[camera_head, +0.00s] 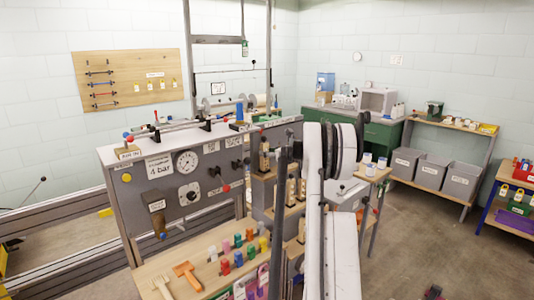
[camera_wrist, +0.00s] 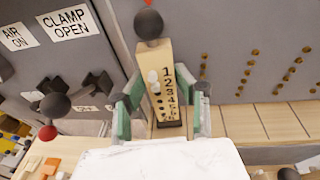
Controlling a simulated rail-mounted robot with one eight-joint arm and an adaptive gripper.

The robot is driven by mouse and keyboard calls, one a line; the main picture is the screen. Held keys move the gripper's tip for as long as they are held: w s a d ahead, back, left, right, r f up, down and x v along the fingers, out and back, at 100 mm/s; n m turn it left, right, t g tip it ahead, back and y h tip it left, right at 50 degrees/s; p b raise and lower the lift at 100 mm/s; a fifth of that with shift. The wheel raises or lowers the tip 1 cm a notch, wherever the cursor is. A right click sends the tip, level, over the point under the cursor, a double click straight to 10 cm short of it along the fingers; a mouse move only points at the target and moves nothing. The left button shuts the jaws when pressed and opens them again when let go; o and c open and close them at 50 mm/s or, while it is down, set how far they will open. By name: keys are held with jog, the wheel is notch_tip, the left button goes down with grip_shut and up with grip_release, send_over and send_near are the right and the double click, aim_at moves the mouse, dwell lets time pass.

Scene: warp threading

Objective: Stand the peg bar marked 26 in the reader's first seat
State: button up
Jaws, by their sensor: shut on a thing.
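A pale wooden peg bar (camera_wrist: 153,58) stands upright between the green pads of my gripper (camera_wrist: 158,108) in the wrist view. It has a dark ball on top, a column of numbers from 1 to 6 and a row of pegs or holes. My gripper is shut on it. A mark 26 cannot be read on it. Its foot is dark, close to a wooden surface; I cannot tell whether it touches. In the head view, several similar wooden bars (camera_head: 291,189) stand on stepped ledges beside my arm, which hides part of them. I cannot tell which part is the reader.
The grey machine panel (camera_head: 218,157) with gauge and labels stands left of my arm. A wooden bench (camera_head: 190,259) in front carries coloured pegs and an orange tool. Dark ball-topped levers (camera_wrist: 53,105) are left of my gripper. Grey bins (camera_head: 431,170) stand far right.

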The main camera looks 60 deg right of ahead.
jog(key=shift+f+b, duration=0.5)
jog(key=shift+f, duration=0.05)
dwell(0.4)
jog(key=o, duration=1.2)
jog(key=shift+s, duration=0.1)
jog(key=v, duration=1.2)
